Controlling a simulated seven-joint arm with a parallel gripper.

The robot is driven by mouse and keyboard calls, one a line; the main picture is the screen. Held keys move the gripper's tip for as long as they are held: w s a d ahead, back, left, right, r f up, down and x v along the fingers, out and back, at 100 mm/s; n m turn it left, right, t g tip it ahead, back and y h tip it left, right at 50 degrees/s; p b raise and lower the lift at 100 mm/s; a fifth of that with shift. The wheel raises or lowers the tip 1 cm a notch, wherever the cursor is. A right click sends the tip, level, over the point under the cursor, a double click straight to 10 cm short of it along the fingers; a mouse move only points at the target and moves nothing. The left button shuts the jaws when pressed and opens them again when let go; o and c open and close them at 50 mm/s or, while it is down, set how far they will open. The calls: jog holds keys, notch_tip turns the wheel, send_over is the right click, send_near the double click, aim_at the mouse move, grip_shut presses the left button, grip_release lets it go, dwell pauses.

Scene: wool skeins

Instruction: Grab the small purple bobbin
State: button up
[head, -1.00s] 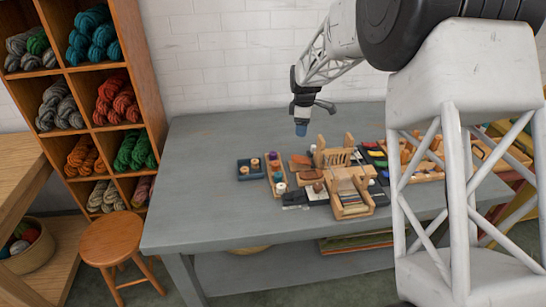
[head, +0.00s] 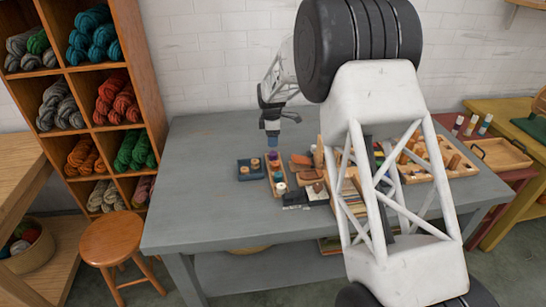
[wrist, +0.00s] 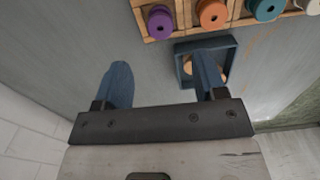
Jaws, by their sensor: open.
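The small purple bobbin (wrist: 160,24) stands at the left end of a row in a wooden holder (wrist: 181,36) at the top of the wrist view. In the head view the purple bobbin (head: 272,156) shows at the back end of that narrow holder. My gripper (wrist: 163,80) is open and empty, its two blue fingers apart. The bobbin appears beyond the fingertips, roughly in line with the gap between them. In the head view my gripper (head: 272,139) hangs just above and behind the bobbin. The fingers do not visibly touch it.
Orange (wrist: 211,13), teal (wrist: 264,8) and white bobbins share the row. A small blue tray (wrist: 180,66) with tan pieces lies beside the holder, partly behind my right finger. Wooden tools and trays crowd the table to the right. The grey table (head: 200,190) is clear on the left.

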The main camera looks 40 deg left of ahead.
aim_at(273, 153)
jog(key=shift+f, duration=1.25)
jog(key=shift+f, duration=0.1)
jog(key=shift+d+f, duration=0.2)
jog(key=shift+f, duration=2.3)
jog(key=c, duration=1)
